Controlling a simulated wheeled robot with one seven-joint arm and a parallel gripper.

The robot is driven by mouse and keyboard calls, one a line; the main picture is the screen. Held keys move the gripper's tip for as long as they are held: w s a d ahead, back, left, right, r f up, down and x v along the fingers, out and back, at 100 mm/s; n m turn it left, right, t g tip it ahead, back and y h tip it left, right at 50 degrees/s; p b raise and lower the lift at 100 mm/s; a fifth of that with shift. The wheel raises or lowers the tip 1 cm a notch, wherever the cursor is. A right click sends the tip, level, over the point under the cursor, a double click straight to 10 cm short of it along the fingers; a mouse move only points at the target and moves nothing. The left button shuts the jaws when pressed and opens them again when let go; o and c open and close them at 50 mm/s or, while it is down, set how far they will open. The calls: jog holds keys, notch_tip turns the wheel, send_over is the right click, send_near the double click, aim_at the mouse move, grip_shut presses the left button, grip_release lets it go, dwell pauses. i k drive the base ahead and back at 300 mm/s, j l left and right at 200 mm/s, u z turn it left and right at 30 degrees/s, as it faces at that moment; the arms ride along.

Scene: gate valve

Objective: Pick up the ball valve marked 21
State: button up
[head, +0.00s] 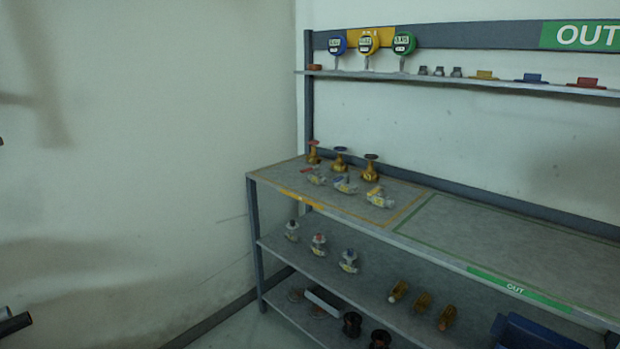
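Three small silver valves with lever-like handles stand in a row on the bench top: one with a reddish handle (316,176), one with a pale handle (345,185) and one with a yellow handle (379,197). They look like ball valves. Their markings are too small to read, so I cannot tell which is 21. My gripper is not recognisable in the head view.
Brass handwheel valves (370,168) stand behind. Coloured-top valves (319,245) and brass fittings (423,303) fill the shelf below. Gauges (368,42) stand on the upper shelf (455,81). The bench's green-outlined right part (500,238) is clear. A wall (150,150) closes the left.

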aim_at(316, 177)
jog(key=i+j+u, duration=0.3)
jog(key=i, duration=0.2)
jog(key=i+j+u, duration=0.3)
jog(key=i, duration=0.2)
jog(key=i+u, duration=0.3)
jog(key=i, duration=0.2)
jog(key=i+z, duration=0.2)
jog(key=i, duration=0.3)
jog(key=i+j+z, duration=0.2)
jog(key=i, duration=0.3)
jog(key=i+j+z, duration=0.2)
jog(key=i, duration=0.25)
